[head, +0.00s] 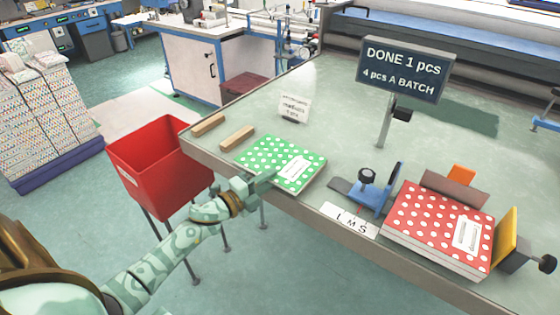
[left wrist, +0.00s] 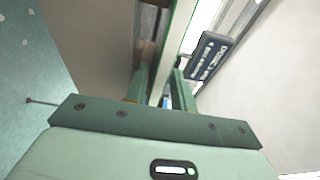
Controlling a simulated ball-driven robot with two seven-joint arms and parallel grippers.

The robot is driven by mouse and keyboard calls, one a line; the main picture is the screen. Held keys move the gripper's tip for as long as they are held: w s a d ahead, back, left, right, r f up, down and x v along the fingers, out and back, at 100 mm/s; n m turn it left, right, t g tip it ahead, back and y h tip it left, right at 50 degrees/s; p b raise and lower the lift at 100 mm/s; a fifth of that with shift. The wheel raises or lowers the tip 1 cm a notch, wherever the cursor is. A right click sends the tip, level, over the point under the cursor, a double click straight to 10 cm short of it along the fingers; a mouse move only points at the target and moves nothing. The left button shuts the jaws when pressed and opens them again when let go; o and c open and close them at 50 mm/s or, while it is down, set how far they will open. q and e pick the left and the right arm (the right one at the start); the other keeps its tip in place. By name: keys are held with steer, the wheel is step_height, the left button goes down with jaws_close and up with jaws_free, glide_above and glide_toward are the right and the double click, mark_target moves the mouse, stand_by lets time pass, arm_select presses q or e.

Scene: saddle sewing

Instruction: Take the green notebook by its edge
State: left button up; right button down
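The green notebook (head: 282,162) with white dots and a white label lies flat at the table's near edge in the head view. My left gripper (head: 266,178) is at its near edge, by the front corner. In the left wrist view the two fingers (left wrist: 162,85) stand apart. A narrow gap seems to show beside the right finger; firm contact cannot be made out. My right gripper is in neither view.
A blue clamp (head: 378,196), an IMS plate (head: 349,220) and a red dotted notebook (head: 440,222) are to the right. A red bin (head: 160,165) stands left, below the table (head: 330,140). A sign (head: 405,70) rises behind.

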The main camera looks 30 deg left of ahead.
mark_target(280, 161)
arm_select(q)
steer(key=x, duration=0.3)
steer(key=shift+w, duration=0.1)
jaws_close()
steer(key=shift+r, duration=0.15)
